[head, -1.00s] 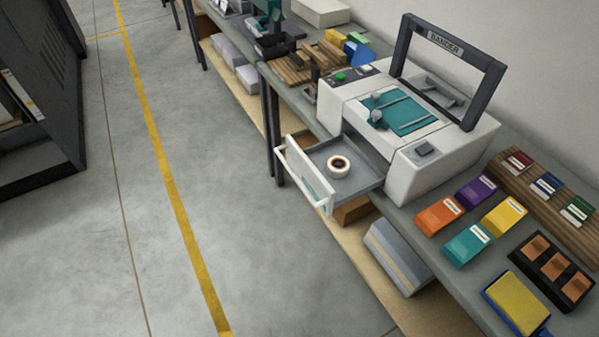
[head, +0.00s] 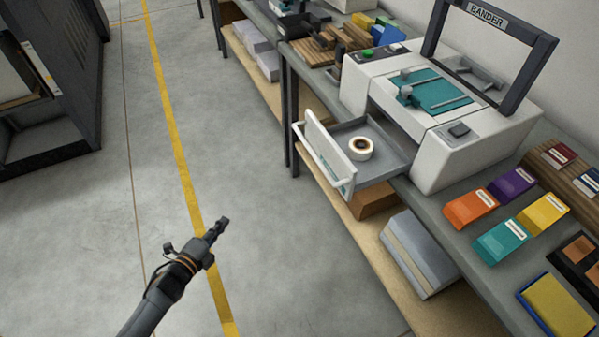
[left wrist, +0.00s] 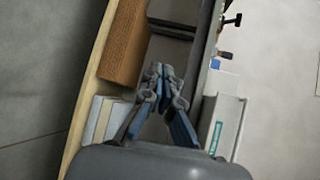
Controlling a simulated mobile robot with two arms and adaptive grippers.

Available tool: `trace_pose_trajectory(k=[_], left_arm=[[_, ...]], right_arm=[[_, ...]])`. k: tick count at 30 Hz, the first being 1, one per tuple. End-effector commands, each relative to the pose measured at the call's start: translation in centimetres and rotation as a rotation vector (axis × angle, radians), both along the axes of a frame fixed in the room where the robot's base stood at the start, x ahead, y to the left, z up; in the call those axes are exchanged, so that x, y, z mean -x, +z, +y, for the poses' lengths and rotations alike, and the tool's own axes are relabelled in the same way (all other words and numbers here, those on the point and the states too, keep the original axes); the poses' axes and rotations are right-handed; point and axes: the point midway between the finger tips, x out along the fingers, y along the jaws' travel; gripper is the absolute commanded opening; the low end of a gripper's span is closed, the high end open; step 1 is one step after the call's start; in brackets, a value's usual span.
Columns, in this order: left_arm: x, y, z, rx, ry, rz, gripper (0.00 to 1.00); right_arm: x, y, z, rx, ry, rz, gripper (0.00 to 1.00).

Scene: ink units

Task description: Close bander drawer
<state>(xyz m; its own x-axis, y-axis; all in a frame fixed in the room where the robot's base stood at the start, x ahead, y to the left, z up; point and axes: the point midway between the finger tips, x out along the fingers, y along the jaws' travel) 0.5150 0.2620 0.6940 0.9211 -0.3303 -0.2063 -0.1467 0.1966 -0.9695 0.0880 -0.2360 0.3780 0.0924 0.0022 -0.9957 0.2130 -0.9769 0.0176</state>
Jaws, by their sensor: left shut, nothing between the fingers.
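The bander (head: 440,110) is a white machine with a teal top plate and a dark raised frame, standing on the grey bench. Its drawer (head: 368,132) is pulled out toward the aisle, with a white front and handle (head: 322,160). A roll of tape (head: 359,148) lies in the drawer. My left gripper (head: 222,224) is shut and empty over the floor, to the left of and apart from the drawer front. In the left wrist view the shut fingers (left wrist: 158,72) show, with a white and teal part at the right that is probably the drawer front. My right gripper is out of view.
Orange, purple, teal and yellow packs (head: 501,241) lie on the bench right of the bander. A lower shelf (head: 350,215) holds a brown box (head: 373,202) and grey stacks (head: 420,252). The floor (head: 90,200) is clear.

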Motion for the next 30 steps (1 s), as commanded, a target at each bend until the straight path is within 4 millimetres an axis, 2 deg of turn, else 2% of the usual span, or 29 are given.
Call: trace_pose_trajectory(k=[1, 3, 6, 9, 12, 16, 20, 30], left_arm=[[-2.2, 4.1, -1.4, -0.170, -0.138, -0.222, 0.00], [-2.9, 9.9, -3.7, -0.394, -0.292, -0.502, 0.00], [-1.8, 15.6, -6.7, -0.653, -0.446, -0.833, 0.00], [-0.3, 18.7, -8.6, -0.822, -0.533, -1.058, 0.00], [0.7, 20.1, -9.5, -0.903, -0.571, -1.171, 0.00], [0.5, 20.9, -10.5, -0.923, -0.579, -1.201, 0.00], [-0.6, 21.5, -12.3, -0.919, -0.577, -1.200, 0.00], [-4.2, 22.9, -18.4, -0.917, -0.575, -1.196, 0.00]], right_arm=[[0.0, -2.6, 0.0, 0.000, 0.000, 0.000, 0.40], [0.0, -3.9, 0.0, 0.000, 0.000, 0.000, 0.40], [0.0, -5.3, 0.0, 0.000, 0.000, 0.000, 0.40], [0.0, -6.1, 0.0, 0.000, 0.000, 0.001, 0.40], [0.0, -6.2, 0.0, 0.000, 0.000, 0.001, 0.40], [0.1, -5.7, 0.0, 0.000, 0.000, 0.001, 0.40], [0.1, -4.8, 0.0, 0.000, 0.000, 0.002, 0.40], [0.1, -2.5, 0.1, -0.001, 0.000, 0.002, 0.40]])
